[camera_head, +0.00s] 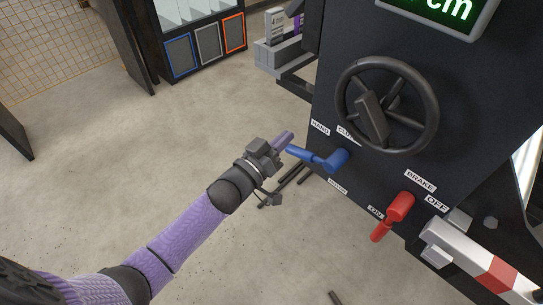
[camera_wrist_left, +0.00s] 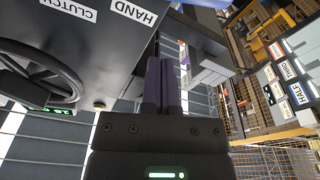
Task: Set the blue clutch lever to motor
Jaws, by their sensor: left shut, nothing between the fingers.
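The blue clutch lever (camera_head: 330,160) is on the dark machine panel (camera_head: 330,85) in the head view. Its handle points left, toward the side with the HAND label (camera_head: 320,127). A small label (camera_head: 338,187), too small to read surely, sits below it. My left gripper (camera_head: 287,140) is shut and empty, its purple fingertips close to the lever's handle end; I cannot tell if they touch. The shut fingers also show in the left wrist view (camera_wrist_left: 162,85), near the HAND label (camera_wrist_left: 134,12). My right gripper is not in view.
A black handwheel (camera_head: 387,105) stands out above the lever. A red brake lever (camera_head: 395,213) hangs to its lower right, by a red-and-white bar (camera_head: 490,268). A grey block fixture (camera_head: 278,55) juts from the panel's left. The floor (camera_head: 110,165) at left is open.

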